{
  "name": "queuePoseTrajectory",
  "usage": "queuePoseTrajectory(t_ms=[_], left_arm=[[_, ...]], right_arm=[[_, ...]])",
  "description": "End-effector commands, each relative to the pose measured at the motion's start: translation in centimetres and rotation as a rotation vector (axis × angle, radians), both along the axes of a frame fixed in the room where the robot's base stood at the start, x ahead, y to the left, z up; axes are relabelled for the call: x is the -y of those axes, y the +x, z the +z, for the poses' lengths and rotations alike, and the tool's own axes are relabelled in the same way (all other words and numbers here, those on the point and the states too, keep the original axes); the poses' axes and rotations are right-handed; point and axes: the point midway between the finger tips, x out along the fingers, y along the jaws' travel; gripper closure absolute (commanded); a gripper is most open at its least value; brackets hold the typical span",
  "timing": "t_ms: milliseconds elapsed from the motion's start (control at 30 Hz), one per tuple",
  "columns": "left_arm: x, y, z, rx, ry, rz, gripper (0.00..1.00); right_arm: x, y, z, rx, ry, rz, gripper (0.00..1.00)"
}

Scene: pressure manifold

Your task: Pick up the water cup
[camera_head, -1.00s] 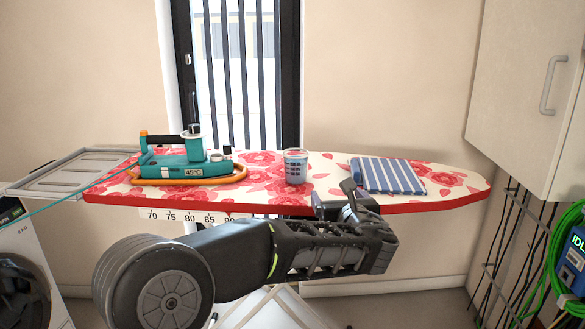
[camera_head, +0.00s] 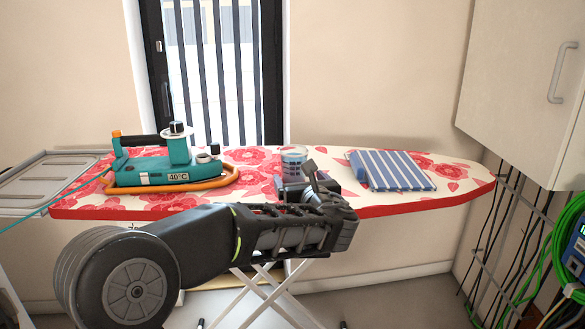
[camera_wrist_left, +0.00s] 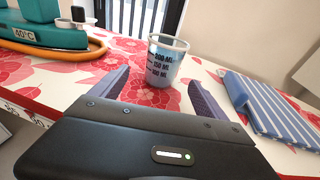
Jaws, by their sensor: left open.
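The water cup (camera_head: 294,158) is a clear measuring cup with ML marks and pale blue contents. It stands upright on the floral ironing board (camera_head: 256,196); its lower part is partly hidden behind my gripper in the head view. My left gripper (camera_head: 299,184) is open just in front of the cup. In the left wrist view the two fingers of the gripper (camera_wrist_left: 157,92) spread to either side below the cup (camera_wrist_left: 164,64), with nothing held between them. My right gripper is not in view.
A teal iron (camera_head: 170,168) on an orange-rimmed base sits left of the cup, reading 40°C. A folded blue-striped cloth (camera_head: 391,171) lies close on the right. A barred window stands behind and a wall cabinet (camera_head: 522,90) is at upper right.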

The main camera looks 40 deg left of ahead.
Motion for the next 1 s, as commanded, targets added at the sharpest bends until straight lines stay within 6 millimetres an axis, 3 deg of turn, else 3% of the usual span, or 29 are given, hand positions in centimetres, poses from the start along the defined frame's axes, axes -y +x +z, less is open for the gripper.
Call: queuePoseTrajectory(t_ms=[167, 533, 800, 1000], left_arm=[[-1.2, 1.1, -0.3, -0.001, 0.0, 0.0, 0.15], [-1.6, 1.5, -0.4, -0.001, -0.001, 0.001, 0.15], [-4.2, 4.1, -0.8, -0.002, 0.002, 0.002, 0.15], [-5.0, 4.9, -0.9, -0.001, 0.001, 0.0, 0.15]], right_arm=[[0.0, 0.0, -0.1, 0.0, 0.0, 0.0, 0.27], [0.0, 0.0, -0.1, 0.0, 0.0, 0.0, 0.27], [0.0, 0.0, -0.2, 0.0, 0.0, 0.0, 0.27], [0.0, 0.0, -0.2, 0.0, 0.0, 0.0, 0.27]])
